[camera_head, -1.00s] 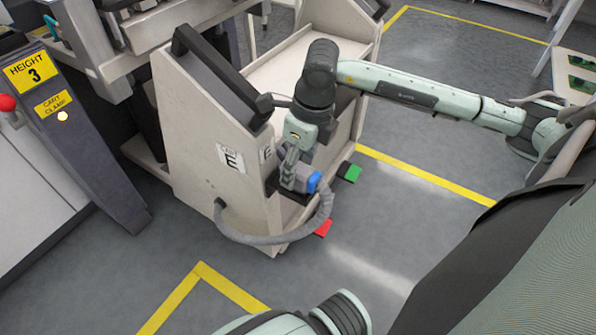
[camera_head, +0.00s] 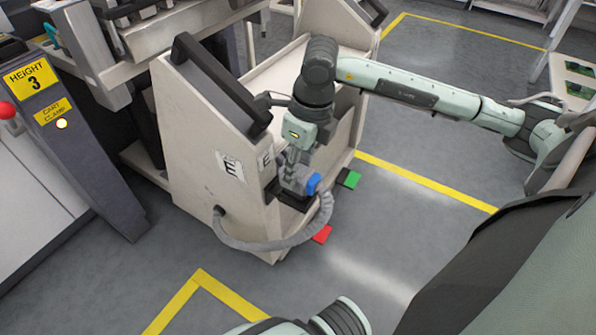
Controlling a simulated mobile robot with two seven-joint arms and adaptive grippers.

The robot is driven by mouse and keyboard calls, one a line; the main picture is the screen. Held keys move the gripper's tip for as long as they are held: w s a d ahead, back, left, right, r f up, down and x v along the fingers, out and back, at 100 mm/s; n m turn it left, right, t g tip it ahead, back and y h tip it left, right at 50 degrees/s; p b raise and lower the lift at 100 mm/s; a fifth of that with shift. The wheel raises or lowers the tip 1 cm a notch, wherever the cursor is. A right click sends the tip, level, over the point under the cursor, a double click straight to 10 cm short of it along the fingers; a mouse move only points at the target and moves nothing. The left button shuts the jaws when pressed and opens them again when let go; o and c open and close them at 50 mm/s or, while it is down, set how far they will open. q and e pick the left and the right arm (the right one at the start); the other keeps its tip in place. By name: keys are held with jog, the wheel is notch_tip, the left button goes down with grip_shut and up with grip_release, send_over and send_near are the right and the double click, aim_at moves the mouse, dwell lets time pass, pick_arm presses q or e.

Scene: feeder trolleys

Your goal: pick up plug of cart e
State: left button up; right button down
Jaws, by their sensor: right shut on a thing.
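Cart E (camera_head: 205,140) is a beige trolley with an "E" label on its side panel. Its plug (camera_head: 299,180) is grey with a blue part, at the cart's lower front by a dark holder (camera_head: 292,200). A grey corrugated hose (camera_head: 262,244) loops from the plug to the cart's lower side. My right gripper (camera_head: 293,174) reaches down from above and is shut on the plug. The fingertips are small and partly hidden. I cannot tell whether the plug is clear of the holder. My left gripper is not in view.
A red pedal (camera_head: 322,234) and a green pedal (camera_head: 348,179) are low at the cart's front. A dark post (camera_head: 85,150) marked "HEIGHT 3" and "CART CLAMP" stands at left. The grey floor with yellow lines is clear at right.

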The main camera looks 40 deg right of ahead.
jog(key=r, duration=0.1)
jog(key=a+r, duration=0.1)
jog(key=r, duration=0.1)
pick_arm(q)
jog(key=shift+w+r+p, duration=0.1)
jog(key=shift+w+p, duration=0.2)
jog(key=shift+p, duration=0.95)
pick_arm(e)
jog(key=a+r, duration=0.9)
jog(key=a, duration=0.1)
jog(key=shift+s+a+r, duration=0.15)
jog(key=shift+s+a, duration=0.15)
jog(key=shift+s, duration=0.05)
